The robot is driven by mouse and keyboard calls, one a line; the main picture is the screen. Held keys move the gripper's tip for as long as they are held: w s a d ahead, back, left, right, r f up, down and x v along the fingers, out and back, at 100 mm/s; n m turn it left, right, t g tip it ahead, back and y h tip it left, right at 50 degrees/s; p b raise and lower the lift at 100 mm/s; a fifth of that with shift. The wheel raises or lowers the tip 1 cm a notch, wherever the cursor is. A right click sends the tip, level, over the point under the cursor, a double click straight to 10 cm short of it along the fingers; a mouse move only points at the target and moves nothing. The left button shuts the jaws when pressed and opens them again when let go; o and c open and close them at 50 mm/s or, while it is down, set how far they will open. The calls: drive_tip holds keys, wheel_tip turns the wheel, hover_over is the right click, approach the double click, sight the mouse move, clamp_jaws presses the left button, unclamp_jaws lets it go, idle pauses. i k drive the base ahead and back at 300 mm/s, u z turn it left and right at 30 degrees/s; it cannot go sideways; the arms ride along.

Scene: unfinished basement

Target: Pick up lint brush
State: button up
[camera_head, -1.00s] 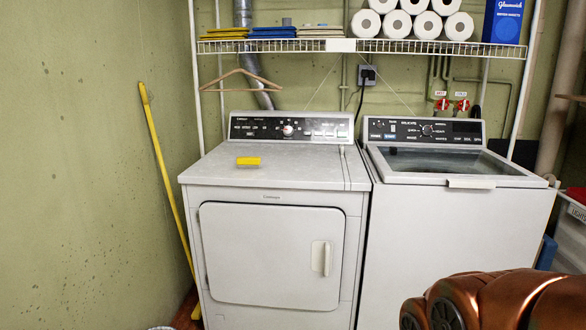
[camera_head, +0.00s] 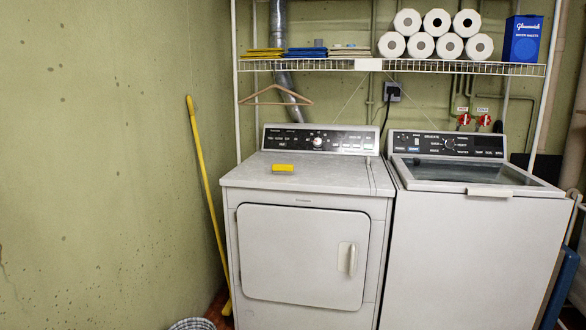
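A small yellow block-like thing (camera_head: 283,168) lies on top of the white dryer (camera_head: 303,255), towards the left of its top and in front of the control panel. It may be the lint brush, but it is too small to make out bristles or a handle. Bare dryer top surrounds it. My gripper is not in view, so its state and its distance from the yellow thing do not show.
A washer (camera_head: 470,250) stands close on the dryer's right. A wire shelf (camera_head: 440,68) with paper rolls (camera_head: 437,22) hangs above. A yellow pole (camera_head: 208,190) leans by the left wall. A basket rim (camera_head: 192,324) shows at the bottom.

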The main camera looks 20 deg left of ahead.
sight(277, 168)
drive_tip(key=u, duration=0.05)
drive_tip(key=i, duration=1.65)
drive_tip(key=u, duration=1.05)
drive_tip(key=i, duration=1)
drive_tip(key=u, duration=1.05)
